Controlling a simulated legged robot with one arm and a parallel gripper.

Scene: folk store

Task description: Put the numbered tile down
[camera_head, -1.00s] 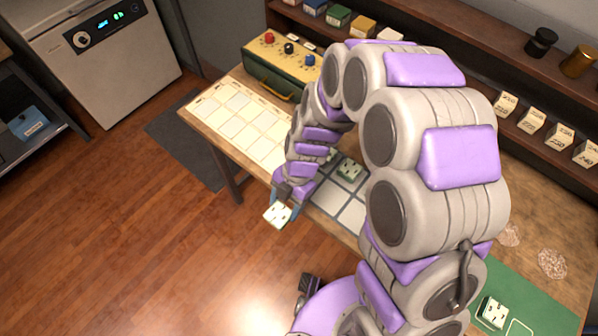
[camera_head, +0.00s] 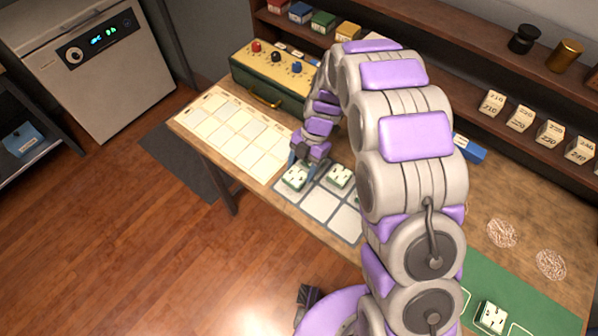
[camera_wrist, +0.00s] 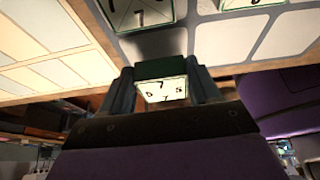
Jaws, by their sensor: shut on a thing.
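My gripper (camera_head: 300,163) is shut on a white-faced tile with a green edge and dark numbers (camera_head: 295,179). The held tile is over the left end of the grey-celled mat (camera_head: 318,205); I cannot tell whether it touches the mat. In the wrist view this tile (camera_wrist: 163,90) sits between both fingers, number face visible. A similar tile (camera_head: 339,177) lies on the mat just right of the held one. Two tiles show at the top of the wrist view, one near the middle (camera_wrist: 138,12) and one cut off at the right.
A cream card with blank cells (camera_head: 236,133) lies left of the mat. A green and yellow box with knobs (camera_head: 272,75) stands behind. Another tile (camera_head: 492,317) is on a green mat (camera_head: 540,305) at lower right. My arm covers mid-table.

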